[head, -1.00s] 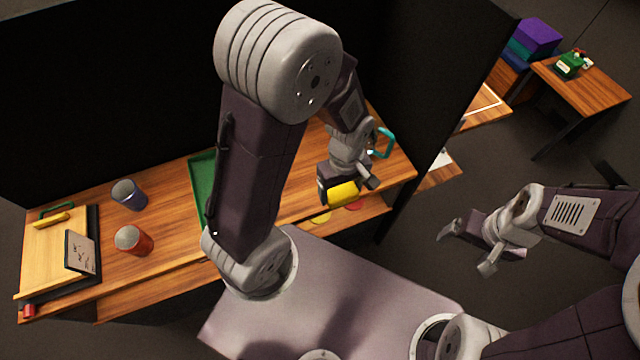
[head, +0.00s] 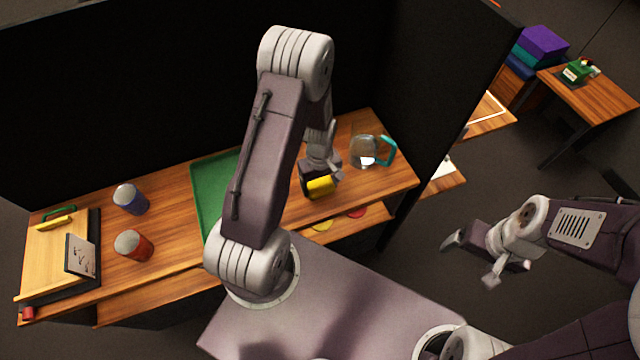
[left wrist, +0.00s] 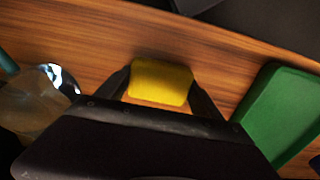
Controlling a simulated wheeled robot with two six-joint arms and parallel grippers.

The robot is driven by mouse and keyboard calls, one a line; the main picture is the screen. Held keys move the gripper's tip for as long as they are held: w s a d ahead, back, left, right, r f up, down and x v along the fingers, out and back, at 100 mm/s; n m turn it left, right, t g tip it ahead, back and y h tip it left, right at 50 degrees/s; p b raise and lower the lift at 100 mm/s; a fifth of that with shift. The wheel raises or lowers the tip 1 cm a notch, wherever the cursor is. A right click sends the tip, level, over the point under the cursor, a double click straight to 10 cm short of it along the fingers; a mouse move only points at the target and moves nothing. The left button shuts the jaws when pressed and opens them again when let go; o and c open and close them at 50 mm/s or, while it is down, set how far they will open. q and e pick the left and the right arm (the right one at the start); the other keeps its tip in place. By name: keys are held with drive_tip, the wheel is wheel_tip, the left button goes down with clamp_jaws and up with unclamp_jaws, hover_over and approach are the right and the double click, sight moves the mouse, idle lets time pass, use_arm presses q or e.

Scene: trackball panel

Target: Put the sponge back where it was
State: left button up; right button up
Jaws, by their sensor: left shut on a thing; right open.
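A yellow sponge (head: 320,187) is held in my left gripper (head: 322,184), which is shut on it above the wooden table (head: 365,193). The sponge also shows in the left wrist view (left wrist: 160,82), between the two dark fingers. I cannot tell exactly how high it is over the wood. The green tray (head: 208,185) lies to the left of the gripper in the head view, partly hidden by my arm, and to the right in the left wrist view (left wrist: 280,105). My right gripper (head: 468,258) is open and empty, off the table at the right.
A glass jug with a teal handle (head: 366,152) stands right of the sponge, close to the gripper. A blue cup (head: 130,198), a red cup (head: 133,246) and a wooden board (head: 55,258) are at the left. Dark panels rise behind and at the right.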

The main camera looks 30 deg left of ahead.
sight(320, 184)
use_arm(q)
drive_tip(key=shift+f, duration=0.2)
drive_tip(key=o, duration=1.3)
drive_tip(key=shift+r, duration=0.15)
wheel_tip(320, 184, up, 12)
drive_tip(key=s+d+r+m, duration=0.1)
drive_tip(key=s+m, duration=0.1)
drive_tip(key=m, duration=0.1)
drive_tip(key=s+d+r+m+t, duration=0.1)
drive_tip(key=s+d+m, duration=0.1)
drive_tip(key=s+m, duration=0.1)
drive_tip(key=s+d+r+m+p, duration=0.1)
drive_tip(key=s+d+r+m, duration=0.1)
drive_tip(key=s+m, duration=0.1)
drive_tip(key=shift+s+m, duration=0.15)
drive_tip(key=shift+m, duration=0.25)
